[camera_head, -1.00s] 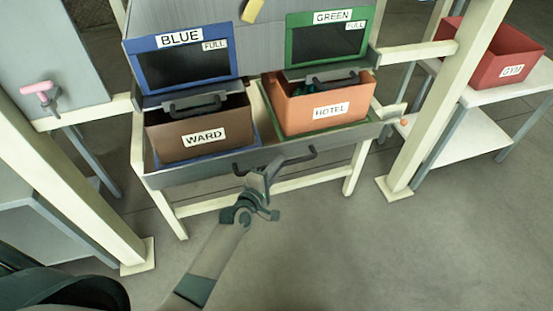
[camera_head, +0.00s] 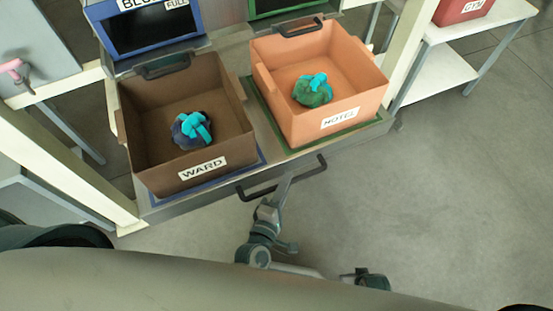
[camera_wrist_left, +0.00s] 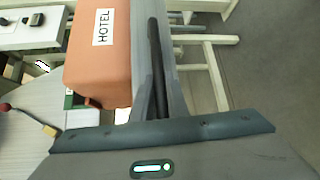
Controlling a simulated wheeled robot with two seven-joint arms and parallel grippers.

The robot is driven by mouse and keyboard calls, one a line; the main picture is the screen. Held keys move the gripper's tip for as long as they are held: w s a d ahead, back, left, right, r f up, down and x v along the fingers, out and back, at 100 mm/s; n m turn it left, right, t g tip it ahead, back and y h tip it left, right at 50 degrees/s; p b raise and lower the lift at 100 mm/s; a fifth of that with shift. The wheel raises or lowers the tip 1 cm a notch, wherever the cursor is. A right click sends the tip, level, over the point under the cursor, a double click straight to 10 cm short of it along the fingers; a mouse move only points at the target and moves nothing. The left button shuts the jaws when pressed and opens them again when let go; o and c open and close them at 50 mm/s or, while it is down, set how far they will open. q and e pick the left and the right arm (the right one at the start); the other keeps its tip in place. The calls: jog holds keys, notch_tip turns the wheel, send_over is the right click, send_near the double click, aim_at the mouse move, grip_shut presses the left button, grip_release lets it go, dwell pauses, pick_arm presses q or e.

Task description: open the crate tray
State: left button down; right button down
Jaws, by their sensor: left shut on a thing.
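My right gripper is not in view.
A dark bundle with a blue tie (camera_head: 190,130) lies in the WARD crate, and a green one (camera_head: 313,90) in the HOTEL crate. The blue-framed BLUE panel (camera_head: 155,32) stands behind. A red GYM crate (camera_head: 463,10) sits on a side table. The floor at right is clear.

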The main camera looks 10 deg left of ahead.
pick_arm(q)
jog(key=s+d, duration=0.1)
jog(key=s, duration=0.1)
jog(key=s+d, duration=0.1)
jog(key=s, duration=0.1)
jog(key=shift+d+f, duration=0.1)
jog(key=shift+d, duration=0.25)
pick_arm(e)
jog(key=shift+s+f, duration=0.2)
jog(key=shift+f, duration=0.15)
pick_arm(q)
jog(key=c, duration=1.7)
grip_release()
jog(key=shift+s, duration=0.15)
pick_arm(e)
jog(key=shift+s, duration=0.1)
